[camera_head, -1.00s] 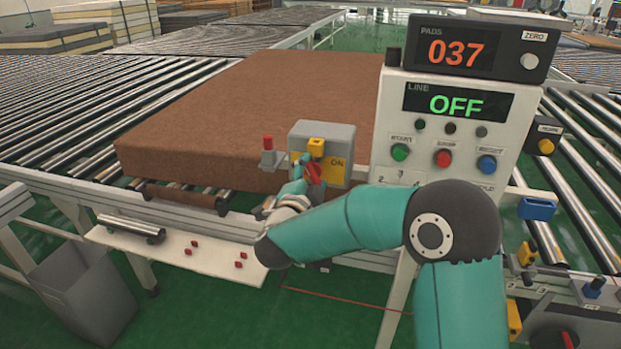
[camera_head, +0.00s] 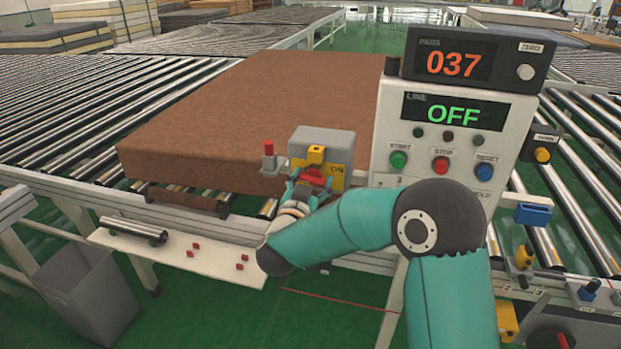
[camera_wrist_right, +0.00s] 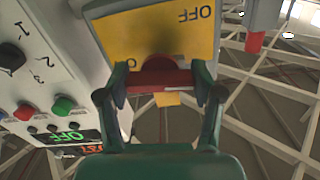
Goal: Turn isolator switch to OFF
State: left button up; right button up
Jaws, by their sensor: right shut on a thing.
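The isolator switch is a grey box (camera_head: 322,139) with a yellow plate (camera_head: 335,172) on its front, in the middle of the head view. The word ON shows at the plate's right. My right gripper (camera_head: 311,188) is shut on the red handle (camera_head: 316,177), which lies roughly level across the plate. In the wrist view the red handle (camera_wrist_right: 158,77) sits between both fingertips of my right gripper (camera_wrist_right: 162,90). The yellow plate (camera_wrist_right: 150,38) shows the word OFF upside down there. The handle's exact pointing is partly hidden by the fingers. My left gripper is out of view.
A control panel (camera_head: 391,128) with a LINE display reading OFF stands right of the switch. A red-topped post (camera_head: 269,157) stands just left of the box. A brown mattress (camera_head: 240,100) lies on the rollers behind. A grey bin (camera_head: 88,290) stands at lower left.

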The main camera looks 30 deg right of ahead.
jog(key=shift+f+n+p, duration=0.3)
jog(key=shift+n, duration=0.6)
jog(key=o, duration=1.2)
jog(key=shift+c, duration=0.2)
jog(key=shift+r, duration=0.1)
jog(key=shift+r, duration=0.1)
jog(key=shift+s+a, duration=0.2)
jog(key=shift+a, duration=0.15)
jog(key=v, duration=1.1)
